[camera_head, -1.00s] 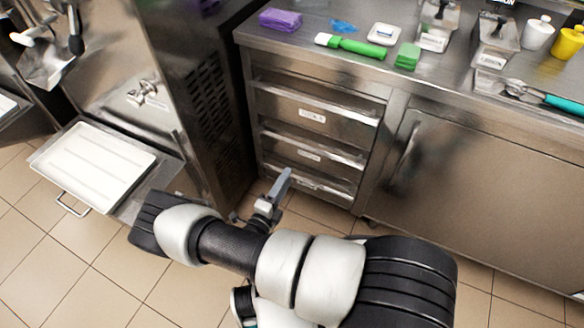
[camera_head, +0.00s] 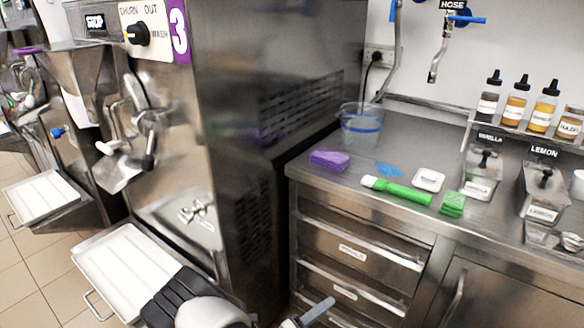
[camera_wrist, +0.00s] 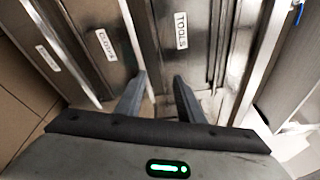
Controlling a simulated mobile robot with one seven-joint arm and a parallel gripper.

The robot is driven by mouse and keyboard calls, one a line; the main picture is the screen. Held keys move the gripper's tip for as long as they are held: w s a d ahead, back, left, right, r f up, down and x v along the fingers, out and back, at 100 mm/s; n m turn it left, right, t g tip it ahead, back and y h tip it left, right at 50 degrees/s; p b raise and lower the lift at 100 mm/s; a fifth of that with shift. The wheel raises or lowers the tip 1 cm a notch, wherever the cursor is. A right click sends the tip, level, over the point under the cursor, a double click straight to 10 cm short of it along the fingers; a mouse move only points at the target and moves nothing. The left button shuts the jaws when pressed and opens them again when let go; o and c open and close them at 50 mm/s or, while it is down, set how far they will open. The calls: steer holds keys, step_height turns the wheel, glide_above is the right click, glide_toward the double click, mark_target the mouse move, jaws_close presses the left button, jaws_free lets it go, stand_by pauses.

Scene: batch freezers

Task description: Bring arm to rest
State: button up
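My gripper (camera_wrist: 157,92) shows in the wrist view with its two dark fingers apart and nothing between them. It is in front of steel drawer fronts, one labelled TOOLS (camera_wrist: 181,32). In the head view, a grey finger of my gripper (camera_head: 317,311) shows at the bottom edge, in front of the drawers (camera_head: 355,252) under the counter. My arm lies low in that view, mostly cut off by the bottom edge. Whether the fingers touch a drawer cannot be told.
A batch freezer marked 3 (camera_head: 180,30) stands left, with a white tray (camera_head: 125,262) jutting out near my arm. Tiled floor (camera_head: 30,250) shows at left.

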steer(key=s+d+r+m+g+y, duration=0.1)
steer(key=s+d+r+m+g, duration=0.1)
steer(key=r+m+g, duration=0.4)
steer(key=s+d+r+m+g+y, duration=0.1)
steer(key=s+d+r+m+y, duration=0.15)
steer(key=r+m, duration=0.65)
steer(key=s+d+r+m+g+y, duration=0.1)
steer(key=s+d+r+m+g, duration=0.1)
steer(key=r+m+g, duration=0.4)
steer(key=s+r+m+t+y, duration=0.4)
steer(key=s+r+m, duration=0.3)
steer(key=r+m, duration=0.3)
steer(key=s+r+m+t+y, duration=0.45)
steer(key=s+r+m, duration=0.25)
steer(key=r+m, duration=0.25)
step_height(320, 180, up, 25)
steer(key=a+p, duration=0.1)
steer(key=p, duration=2.3)
steer(key=shift+w+g, duration=0.2)
steer(key=shift+g, duration=0.25)
steer(key=shift+f, duration=0.1)
